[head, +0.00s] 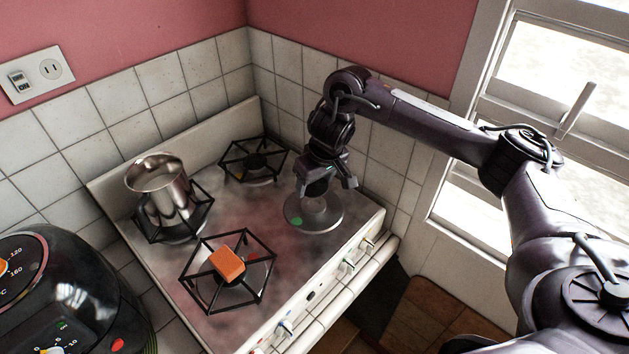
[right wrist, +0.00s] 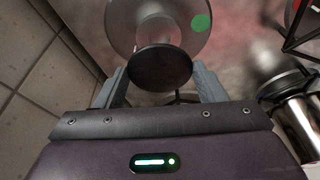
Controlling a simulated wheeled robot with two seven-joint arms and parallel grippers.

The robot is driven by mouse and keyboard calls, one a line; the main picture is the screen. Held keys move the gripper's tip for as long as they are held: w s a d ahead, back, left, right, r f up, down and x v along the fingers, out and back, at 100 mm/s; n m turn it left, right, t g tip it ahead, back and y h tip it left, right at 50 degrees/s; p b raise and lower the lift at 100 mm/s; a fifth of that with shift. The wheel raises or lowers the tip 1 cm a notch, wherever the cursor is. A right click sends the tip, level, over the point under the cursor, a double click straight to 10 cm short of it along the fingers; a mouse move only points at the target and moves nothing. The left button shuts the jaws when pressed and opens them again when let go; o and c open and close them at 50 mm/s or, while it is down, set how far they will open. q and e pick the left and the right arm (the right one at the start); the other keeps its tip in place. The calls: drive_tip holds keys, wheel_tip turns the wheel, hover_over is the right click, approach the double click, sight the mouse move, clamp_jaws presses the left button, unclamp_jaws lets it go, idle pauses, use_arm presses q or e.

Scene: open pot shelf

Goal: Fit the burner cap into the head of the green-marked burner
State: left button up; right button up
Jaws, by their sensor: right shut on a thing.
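The burner cap (right wrist: 160,68) is a dark round disc. My right gripper (head: 328,184) is shut on it, with a finger on each side in the right wrist view. The green-marked burner (head: 325,219) is a grey round plate at the right of the stove, with a green dot (head: 297,221) on it. It also shows in the right wrist view (right wrist: 185,40), beyond the cap. In the head view the gripper is over this burner. The cap hides part of the burner's head, and I cannot tell whether they touch. My left gripper is not in view.
The stove (head: 228,204) carries a steel pot (head: 168,190) on the left burner. An orange block (head: 228,263) sits on the front grate (head: 262,287), near a red mark. An empty grate (head: 254,161) stands at the back. A black appliance (head: 70,300) is at lower left.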

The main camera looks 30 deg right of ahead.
sight(316, 187)
drive_tip(key=shift+f+b, duration=1.5)
drive_tip(key=shift+f, duration=0.9)
drive_tip(key=shift+w, duration=0.1)
drive_tip(key=shift+p, duration=0.4)
drive_tip(key=shift+r+p, duration=0.1)
drive_tip(key=shift+p, duration=0.35)
drive_tip(key=shift+f, duration=0.7)
drive_tip(key=o, duration=1.1)
